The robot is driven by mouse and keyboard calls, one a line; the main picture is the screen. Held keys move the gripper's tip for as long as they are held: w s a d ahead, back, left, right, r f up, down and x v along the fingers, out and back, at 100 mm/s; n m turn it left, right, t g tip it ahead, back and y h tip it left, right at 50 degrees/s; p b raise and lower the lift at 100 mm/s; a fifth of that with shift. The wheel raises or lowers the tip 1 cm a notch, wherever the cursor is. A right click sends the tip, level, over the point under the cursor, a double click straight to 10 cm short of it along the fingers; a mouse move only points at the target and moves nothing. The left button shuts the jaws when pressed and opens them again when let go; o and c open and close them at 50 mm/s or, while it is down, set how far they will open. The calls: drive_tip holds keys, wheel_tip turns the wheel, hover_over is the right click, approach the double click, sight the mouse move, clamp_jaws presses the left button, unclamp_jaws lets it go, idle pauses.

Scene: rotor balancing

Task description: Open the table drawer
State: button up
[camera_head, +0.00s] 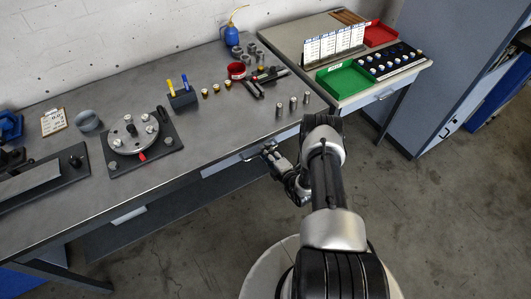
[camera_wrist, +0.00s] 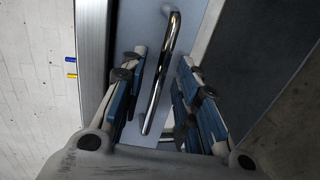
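The table drawer (camera_head: 222,166) has a pale front under the front edge of the grey workbench (camera_head: 210,130) and looks closed. Its handle is a shiny metal bar (camera_wrist: 166,65) on the pale drawer front (camera_wrist: 146,45) in the wrist view. My gripper (camera_head: 268,153) is at the bench's front edge, by the drawer. In the wrist view my gripper (camera_wrist: 160,95) is open, with one finger on each side of the handle bar. I see gaps between the bar and both fingers. In the head view the gripper partly hides the handle.
A rotor fixture (camera_head: 140,138), a black pen holder (camera_head: 182,99) and several metal cylinders (camera_head: 293,104) stand on the bench. A second table with a green tray (camera_head: 346,79) and red tray (camera_head: 381,34) adjoins at right. The floor before the drawer is clear except for my base.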

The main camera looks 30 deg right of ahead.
drive_tip(key=shift+x, duration=0.85)
clamp_jaws()
